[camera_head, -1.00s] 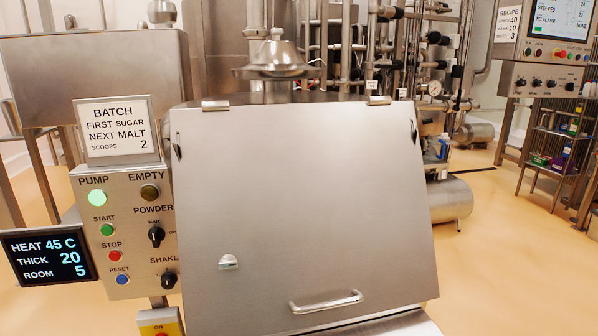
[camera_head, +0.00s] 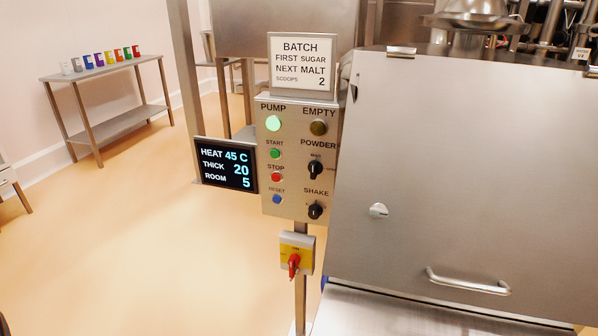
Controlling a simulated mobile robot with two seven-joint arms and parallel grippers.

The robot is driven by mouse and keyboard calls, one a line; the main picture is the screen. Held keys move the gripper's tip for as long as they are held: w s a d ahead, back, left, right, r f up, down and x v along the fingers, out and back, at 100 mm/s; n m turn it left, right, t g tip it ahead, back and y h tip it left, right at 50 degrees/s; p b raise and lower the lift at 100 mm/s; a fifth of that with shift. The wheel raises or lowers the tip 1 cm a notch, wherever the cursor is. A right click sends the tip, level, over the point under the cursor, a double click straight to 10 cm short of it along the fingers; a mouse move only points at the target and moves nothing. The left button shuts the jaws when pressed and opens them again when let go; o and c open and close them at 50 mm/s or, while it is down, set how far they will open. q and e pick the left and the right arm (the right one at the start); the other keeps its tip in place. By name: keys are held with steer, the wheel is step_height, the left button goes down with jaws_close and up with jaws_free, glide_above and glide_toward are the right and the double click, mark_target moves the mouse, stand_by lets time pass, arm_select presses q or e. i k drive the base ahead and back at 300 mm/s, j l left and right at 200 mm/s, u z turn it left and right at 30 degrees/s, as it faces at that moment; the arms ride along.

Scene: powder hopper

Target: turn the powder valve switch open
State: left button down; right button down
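The powder valve switch (camera_head: 315,170) is a black rotary knob under the word POWDER on the grey control panel (camera_head: 290,205). Its pointer looks roughly upright; the small position labels around it are too small to read surely. Below it is a similar black SHAKE knob (camera_head: 315,210). Neither of my grippers shows in the head view.
The steel hopper with its closed lid (camera_head: 460,160) and handle (camera_head: 468,282) stands right of the panel. A display (camera_head: 226,165) juts out left. A red-and-yellow switch (camera_head: 295,262) sits below. A table (camera_head: 105,72) with several coloured cups stands far left. Floor between is clear.

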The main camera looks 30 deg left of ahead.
mark_target(315, 167)
steer(key=k+j, duration=0.1)
steer(key=j, duration=0.75)
steer(key=k+j+z, duration=0.1)
steer(key=j, duration=1.3)
steer(key=i+z, duration=0.05)
steer(key=i, duration=0.05)
